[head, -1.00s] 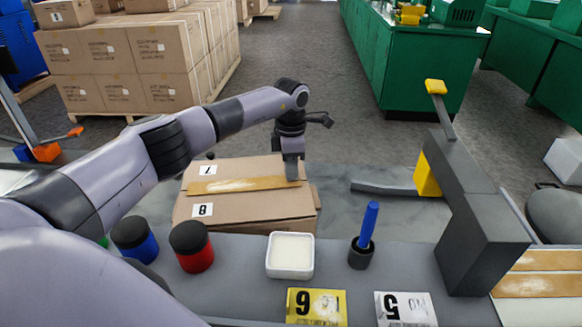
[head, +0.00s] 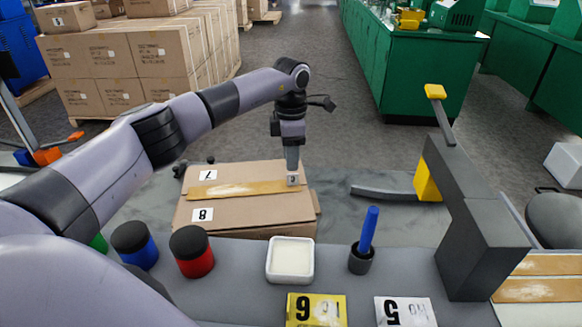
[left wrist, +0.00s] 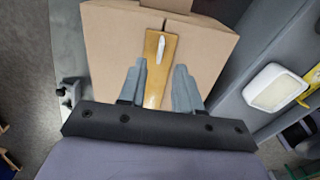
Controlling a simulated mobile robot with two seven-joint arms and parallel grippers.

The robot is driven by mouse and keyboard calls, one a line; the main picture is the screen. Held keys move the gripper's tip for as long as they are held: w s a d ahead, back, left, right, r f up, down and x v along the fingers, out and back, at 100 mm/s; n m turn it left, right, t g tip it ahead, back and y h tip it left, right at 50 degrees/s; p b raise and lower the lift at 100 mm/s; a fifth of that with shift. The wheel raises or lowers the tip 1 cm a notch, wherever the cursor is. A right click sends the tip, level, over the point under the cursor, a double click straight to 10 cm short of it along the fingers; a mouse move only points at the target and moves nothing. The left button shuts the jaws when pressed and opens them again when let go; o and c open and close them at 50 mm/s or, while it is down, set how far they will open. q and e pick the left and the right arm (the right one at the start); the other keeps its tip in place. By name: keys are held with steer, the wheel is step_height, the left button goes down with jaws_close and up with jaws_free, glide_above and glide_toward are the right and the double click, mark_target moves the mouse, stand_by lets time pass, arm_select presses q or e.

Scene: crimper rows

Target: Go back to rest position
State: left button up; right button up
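My left gripper (head: 291,168) points straight down over the right end of the cardboard box (head: 262,209). In the left wrist view its two fingers (left wrist: 160,70) stand apart with nothing between them but the view of the box's tape strip (left wrist: 152,90) below. Labels 7 (head: 208,175) and 8 (head: 202,214) are on the box lid. My right gripper is in neither view.
In front of the box are a blue jar (head: 139,254), a red jar (head: 194,261), a white dish (head: 290,258) and a blue rod in a dark cup (head: 361,262). A grey press with a yellow-tipped lever (head: 484,245) stands at right. Stacked cartons (head: 110,68) are behind.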

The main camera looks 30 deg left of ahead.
arm_select(q)
steer(key=shift+r, duration=0.95)
